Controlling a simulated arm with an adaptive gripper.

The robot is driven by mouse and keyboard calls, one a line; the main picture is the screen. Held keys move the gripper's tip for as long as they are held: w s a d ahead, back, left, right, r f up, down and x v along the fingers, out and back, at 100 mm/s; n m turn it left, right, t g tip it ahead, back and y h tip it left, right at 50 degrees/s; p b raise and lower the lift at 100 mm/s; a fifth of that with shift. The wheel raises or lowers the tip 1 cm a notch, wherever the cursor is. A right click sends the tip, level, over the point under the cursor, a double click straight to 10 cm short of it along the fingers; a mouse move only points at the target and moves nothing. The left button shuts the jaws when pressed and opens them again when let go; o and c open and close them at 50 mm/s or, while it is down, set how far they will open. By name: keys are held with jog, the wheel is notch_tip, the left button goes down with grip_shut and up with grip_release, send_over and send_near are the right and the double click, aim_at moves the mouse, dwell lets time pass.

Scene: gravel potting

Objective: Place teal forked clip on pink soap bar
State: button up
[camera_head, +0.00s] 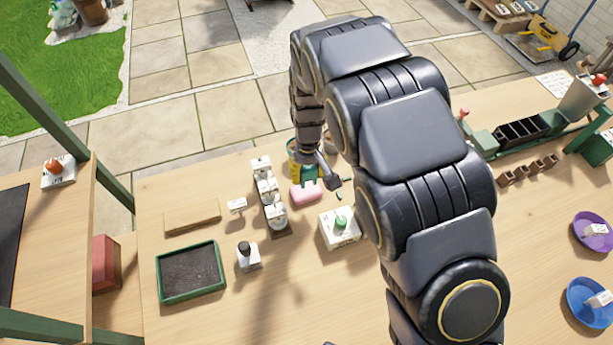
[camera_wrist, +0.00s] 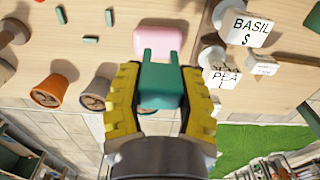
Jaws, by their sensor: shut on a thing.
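The teal forked clip (camera_wrist: 160,84) is held between the yellow finger pads of my gripper (camera_wrist: 158,98) in the wrist view. Its two prongs point toward the pink soap bar (camera_wrist: 158,40) and overlap its near edge in the picture. I cannot tell whether the clip touches the soap.
Small green pieces (camera_wrist: 91,40) lie near the soap. Terracotta pots (camera_wrist: 50,91) stand on one side, and white labels reading BASIL (camera_wrist: 247,29) and PEA (camera_wrist: 221,77) on the other. A white box (camera_head: 340,230) and a soil tray (camera_head: 190,272) are on the table, with bare wood around.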

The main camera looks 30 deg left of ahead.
jog(key=shift+w+a+f, duration=0.3)
jog(key=shift+w+f, duration=0.05)
jog(key=shift+f, duration=0.15)
jog(key=shift+w+a+f, duration=0.25)
jog(key=shift+w+f, duration=0.1)
jog(key=shift+f, duration=1.6)
jog(key=shift+s, duration=0.1)
jog(key=o, duration=1)
jog(key=shift+f, duration=0.15)
notch_tip(320, 180, up, 12)
jog(key=shift+d+r, duration=0.1)
jog(key=shift+r, duration=0.1)
